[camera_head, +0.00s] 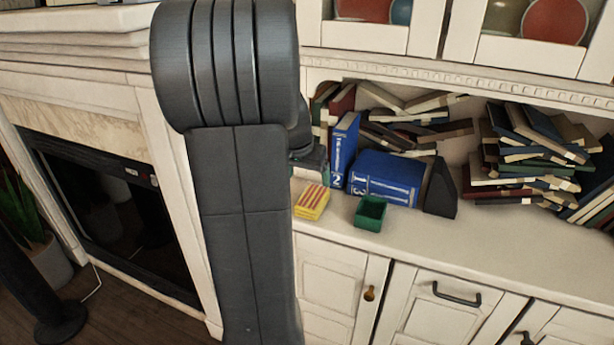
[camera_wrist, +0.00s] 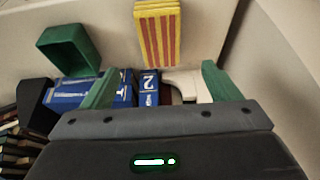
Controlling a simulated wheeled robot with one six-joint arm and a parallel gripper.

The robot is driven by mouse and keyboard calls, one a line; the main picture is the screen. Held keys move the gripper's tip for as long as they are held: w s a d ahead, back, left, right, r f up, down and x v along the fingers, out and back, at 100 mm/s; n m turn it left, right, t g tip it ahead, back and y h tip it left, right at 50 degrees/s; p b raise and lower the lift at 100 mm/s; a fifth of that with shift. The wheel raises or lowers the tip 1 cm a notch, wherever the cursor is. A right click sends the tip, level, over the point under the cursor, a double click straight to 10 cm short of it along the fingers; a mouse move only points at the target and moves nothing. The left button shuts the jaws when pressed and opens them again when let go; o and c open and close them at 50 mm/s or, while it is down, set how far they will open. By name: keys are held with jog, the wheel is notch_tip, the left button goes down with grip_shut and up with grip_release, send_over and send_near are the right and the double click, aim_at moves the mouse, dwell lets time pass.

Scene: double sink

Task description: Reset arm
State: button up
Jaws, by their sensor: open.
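My gripper (camera_wrist: 159,70) is open in the wrist view, with its two green fingers apart and nothing held between them. In the head view my gripper (camera_head: 310,165) is partly hidden behind my dark arm, close to the upright blue book marked 2 (camera_head: 343,150). That book also shows between the fingers in the wrist view (camera_wrist: 148,88); whether a finger touches it I cannot tell. More blue books (camera_head: 385,178) lie beside it, marked 1 and 3.
A yellow and red striped block (camera_head: 312,202) and an open green box (camera_head: 370,213) stand on the ledge in front of the books. A black bookend (camera_head: 440,188) is right of them. Piled books (camera_head: 530,150) fill the shelf's right. The ledge's front right is clear.

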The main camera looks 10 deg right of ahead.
aim_at(314, 195)
jog(key=shift+f, duration=0.1)
jog(key=b+x, duration=0.1)
jog(key=x, duration=1.1)
jog(key=shift+f, duration=0.35)
notch_tip(314, 195, up, 3)
jog(key=shift+f, duration=0.1)
jog(key=shift+r, duration=0.8)
